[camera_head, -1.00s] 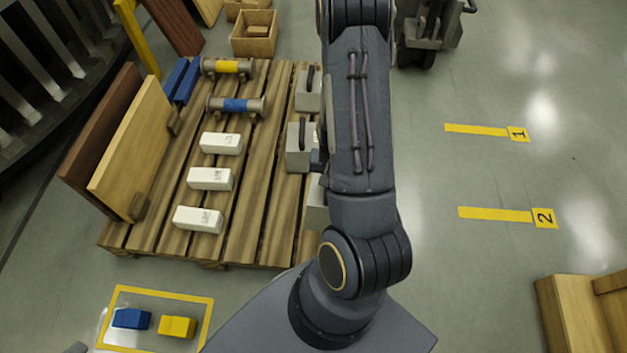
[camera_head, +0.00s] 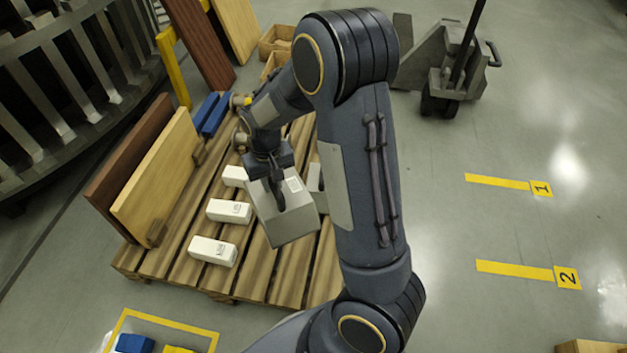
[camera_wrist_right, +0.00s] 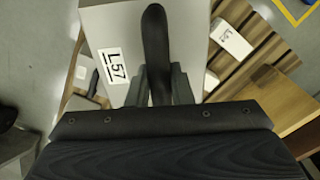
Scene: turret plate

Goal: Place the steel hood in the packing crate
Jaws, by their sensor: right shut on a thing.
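The steel hood (camera_head: 290,225) is a grey box with a dark handle on top and a white label. My right gripper (camera_head: 277,183) is shut on its handle and holds it, tilted in the picture, over the right part of the wooden pallet. In the right wrist view the hood (camera_wrist_right: 118,35) carries the label "L57", and the handle stands between the fingers (camera_wrist_right: 163,85). A wooden edge (camera_head: 592,347) at the bottom right corner may belong to the packing crate; most of it is cut off. My left gripper is not in view.
The pallet (camera_head: 256,262) bears several white labelled blocks (camera_head: 229,211) and another grey piece (camera_head: 314,178), mostly hidden. Boards (camera_head: 155,178) lean at its left. A pallet jack (camera_head: 445,75) stands at the back. The floor at right, with marks 1 and 2 (camera_head: 567,277), is clear.

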